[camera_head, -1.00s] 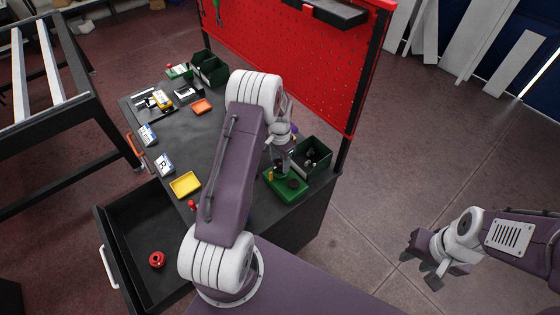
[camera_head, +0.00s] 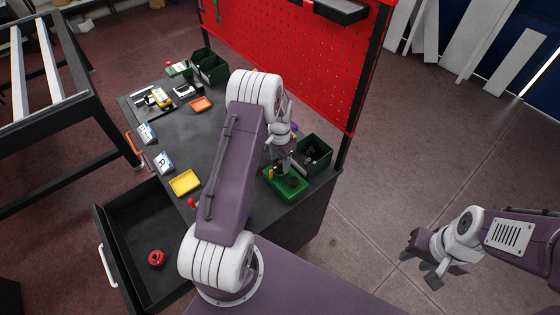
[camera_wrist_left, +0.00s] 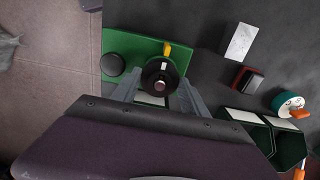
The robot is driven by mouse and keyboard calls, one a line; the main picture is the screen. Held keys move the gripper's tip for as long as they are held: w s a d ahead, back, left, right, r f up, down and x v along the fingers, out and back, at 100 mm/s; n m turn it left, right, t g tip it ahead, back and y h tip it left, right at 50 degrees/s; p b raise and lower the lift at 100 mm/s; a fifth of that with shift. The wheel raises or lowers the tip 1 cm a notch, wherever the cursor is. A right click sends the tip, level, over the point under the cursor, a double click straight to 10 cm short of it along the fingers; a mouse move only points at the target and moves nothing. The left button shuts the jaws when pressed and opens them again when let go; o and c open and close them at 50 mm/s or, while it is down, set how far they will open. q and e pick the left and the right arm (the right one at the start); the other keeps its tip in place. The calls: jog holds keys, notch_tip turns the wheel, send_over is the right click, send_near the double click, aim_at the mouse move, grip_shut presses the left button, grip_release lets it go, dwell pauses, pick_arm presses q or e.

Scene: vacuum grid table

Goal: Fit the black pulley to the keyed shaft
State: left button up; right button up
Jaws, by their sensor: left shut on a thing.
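My left gripper (camera_wrist_left: 160,92) is shut on the black pulley (camera_wrist_left: 150,72), a round black part with a pale mark near its rim. A metallic round end (camera_wrist_left: 159,86) shows in the pulley's middle. I cannot tell how far the pulley sits on the shaft. They are over the green base (camera_wrist_left: 130,45), which also shows in the head view (camera_head: 271,183). There my left gripper (camera_head: 281,168) is close above the base and the pulley is hard to make out. My right gripper (camera_head: 421,270) is open and empty, off to the right of the table.
A black disc (camera_wrist_left: 113,64) and a yellow piece (camera_wrist_left: 167,48) are on the green base. A dark green bin (camera_head: 316,155) stands behind it. A yellow tray (camera_head: 185,183) lies left of my arm. The open drawer (camera_head: 130,235) holds a red part (camera_head: 156,258).

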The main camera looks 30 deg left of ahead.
pick_arm(q)
jog(key=o, duration=1.6)
notch_tip(320, 180, up, 9)
jog(key=shift+b, duration=1.15)
